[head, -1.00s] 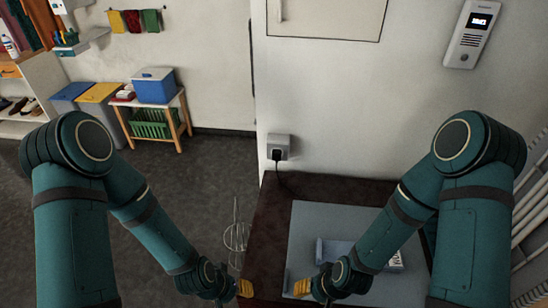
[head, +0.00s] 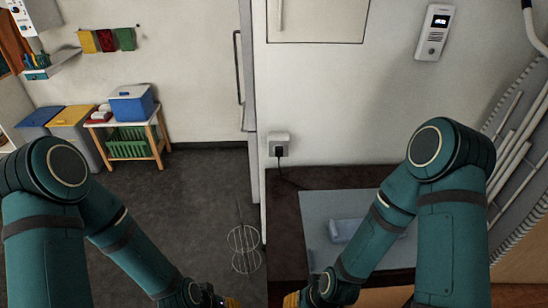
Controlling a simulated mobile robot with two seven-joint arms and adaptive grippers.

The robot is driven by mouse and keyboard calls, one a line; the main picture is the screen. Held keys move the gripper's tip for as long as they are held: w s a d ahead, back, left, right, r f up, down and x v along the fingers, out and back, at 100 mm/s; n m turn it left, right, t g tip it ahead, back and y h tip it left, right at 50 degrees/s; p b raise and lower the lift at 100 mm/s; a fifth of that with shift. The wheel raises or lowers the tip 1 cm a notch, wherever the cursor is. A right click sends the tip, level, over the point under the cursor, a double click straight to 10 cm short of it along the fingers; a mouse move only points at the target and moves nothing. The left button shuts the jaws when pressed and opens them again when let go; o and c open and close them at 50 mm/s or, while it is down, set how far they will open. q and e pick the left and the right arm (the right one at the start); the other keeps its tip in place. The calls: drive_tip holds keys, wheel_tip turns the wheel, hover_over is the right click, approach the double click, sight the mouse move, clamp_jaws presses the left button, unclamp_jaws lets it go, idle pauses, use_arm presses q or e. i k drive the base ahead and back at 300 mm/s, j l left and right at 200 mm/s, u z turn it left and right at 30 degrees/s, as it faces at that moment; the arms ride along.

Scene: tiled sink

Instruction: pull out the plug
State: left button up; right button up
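A black plug (head: 279,152) sits in the grey wall socket (head: 279,139) on the white wall, just above the dark table (head: 284,225). Its cord runs down from it behind or onto the table's back edge. My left gripper (head: 232,302) is at the bottom edge, left of the table, with only a bit of its yellow fingertips showing. My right gripper (head: 291,300) is at the bottom edge over the table's left part, also with only some yellow showing. Both are well below the plug in the picture and apart from it.
A grey-blue mat (head: 315,225) lies on the table, with a pale blue-grey object (head: 345,230) on it, partly behind my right arm. A wire stand (head: 244,245) is on the floor left of the table. White pipes (head: 515,150) run along the right wall.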

sight(279, 150)
drive_tip(key=j+z, duration=0.15)
drive_tip(key=j, duration=0.3)
drive_tip(key=k+j+z, duration=0.15)
drive_tip(key=j, duration=0.3)
drive_tip(key=i+j+z, duration=0.2)
drive_tip(key=j, duration=0.3)
drive_tip(key=j+z, duration=0.15)
drive_tip(key=j, duration=0.3)
drive_tip(key=i+j+z, duration=0.3)
drive_tip(key=j, duration=0.25)
drive_tip(key=i+j+z, duration=0.1)
drive_tip(key=j, duration=0.2)
drive_tip(key=i+j+z, duration=0.2)
drive_tip(key=i+j, duration=0.15)
drive_tip(key=i+j+z, duration=0.15)
drive_tip(key=i+j, duration=0.2)
drive_tip(key=j, duration=0.15)
drive_tip(key=i+j+z, duration=0.1)
drive_tip(key=i+j, duration=0.35)
